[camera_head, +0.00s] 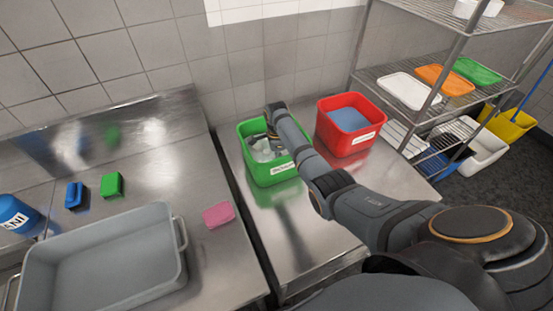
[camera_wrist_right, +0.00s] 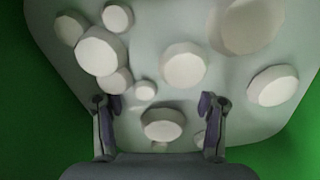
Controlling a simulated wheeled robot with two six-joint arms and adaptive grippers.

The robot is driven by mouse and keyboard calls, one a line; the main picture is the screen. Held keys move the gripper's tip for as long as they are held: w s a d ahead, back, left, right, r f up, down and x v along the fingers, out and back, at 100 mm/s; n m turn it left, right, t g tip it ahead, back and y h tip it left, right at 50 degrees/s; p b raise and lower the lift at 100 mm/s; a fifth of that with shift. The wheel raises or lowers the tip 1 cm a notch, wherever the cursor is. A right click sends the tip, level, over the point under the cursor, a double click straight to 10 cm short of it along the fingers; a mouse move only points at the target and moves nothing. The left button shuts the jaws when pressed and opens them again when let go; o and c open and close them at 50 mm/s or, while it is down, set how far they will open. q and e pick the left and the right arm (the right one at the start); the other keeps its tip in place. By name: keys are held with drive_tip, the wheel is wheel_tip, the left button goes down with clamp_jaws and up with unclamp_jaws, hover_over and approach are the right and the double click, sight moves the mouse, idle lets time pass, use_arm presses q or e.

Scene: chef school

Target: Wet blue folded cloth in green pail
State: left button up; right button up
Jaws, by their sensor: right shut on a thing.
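The green pail (camera_head: 272,172) stands on the steel counter and holds pale liquid with white foam (camera_head: 262,150). My right gripper (camera_head: 268,138) reaches down into it; in the right wrist view its two fingers (camera_wrist_right: 160,115) dip into the foamy liquid (camera_wrist_right: 190,30), between green walls (camera_wrist_right: 20,130). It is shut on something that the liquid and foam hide. No blue folded cloth can be made out in the pail. A small blue block (camera_head: 75,195) lies on the left counter; I cannot tell whether it is cloth or sponge. My left gripper is not in view.
The red pail (camera_head: 348,142), with blue liquid, stands right of the green one. A grey basin (camera_head: 177,258), a green block (camera_head: 112,185), a pink piece (camera_head: 219,215) and a blue container (camera_head: 15,215) are on the left counter. A wire rack (camera_head: 452,55) is at right.

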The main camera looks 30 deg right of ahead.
drive_tip(key=shift+s+f, duration=0.1)
drive_tip(key=shift+f, duration=0.05)
idle(1.4)
drive_tip(key=shift+p, duration=0.35)
wheel_tip(320, 180, up, 5)
drive_tip(key=p, duration=0.5)
drive_tip(key=shift+r+p, duration=0.2)
drive_tip(key=shift+p, duration=0.1)
drive_tip(key=shift+r, duration=0.85)
drive_tip(key=shift+r, duration=0.15)
